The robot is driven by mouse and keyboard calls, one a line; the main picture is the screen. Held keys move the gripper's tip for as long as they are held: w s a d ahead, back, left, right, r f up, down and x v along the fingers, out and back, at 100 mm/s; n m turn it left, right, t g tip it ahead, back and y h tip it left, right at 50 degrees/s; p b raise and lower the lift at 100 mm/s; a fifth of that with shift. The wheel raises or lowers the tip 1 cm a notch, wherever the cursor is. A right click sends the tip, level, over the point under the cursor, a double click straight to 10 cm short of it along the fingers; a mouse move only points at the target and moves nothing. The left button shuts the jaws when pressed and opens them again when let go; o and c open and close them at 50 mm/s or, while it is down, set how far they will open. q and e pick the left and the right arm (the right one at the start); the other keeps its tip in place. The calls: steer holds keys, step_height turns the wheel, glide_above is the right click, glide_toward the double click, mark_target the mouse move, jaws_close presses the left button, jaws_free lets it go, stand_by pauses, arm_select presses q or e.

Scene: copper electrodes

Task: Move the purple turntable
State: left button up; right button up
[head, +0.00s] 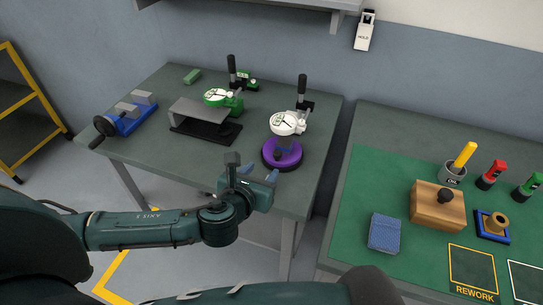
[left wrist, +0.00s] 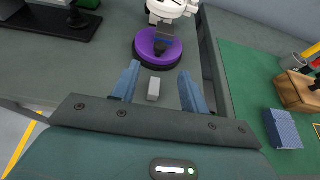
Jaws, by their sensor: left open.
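The purple turntable (head: 288,163) is a round purple disc on a dark base, near the right front corner of the left table. A dark post and a white dial gauge (head: 287,123) stand above or behind it and hide part of its top. My left gripper (head: 259,172) is open and empty, just in front of the turntable and apart from it. In the left wrist view the turntable (left wrist: 145,43) lies beyond the spread blue fingers (left wrist: 158,73). A small light grey block (left wrist: 153,89) shows between the fingers. My right gripper is not in view.
A green dial gauge (head: 216,97) and a grey plate on a black base (head: 203,112) stand to the left. A blue vise (head: 130,121) is at the far left. A green mat (head: 355,215) with a wooden block (head: 430,211) covers the right table, across a gap.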

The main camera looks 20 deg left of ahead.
mark_target(276, 156)
arm_select(q)
steer(key=x, duration=0.9)
steer(key=shift+w+d+f, duration=0.1)
steer(key=shift+w, duration=0.15)
jaws_close()
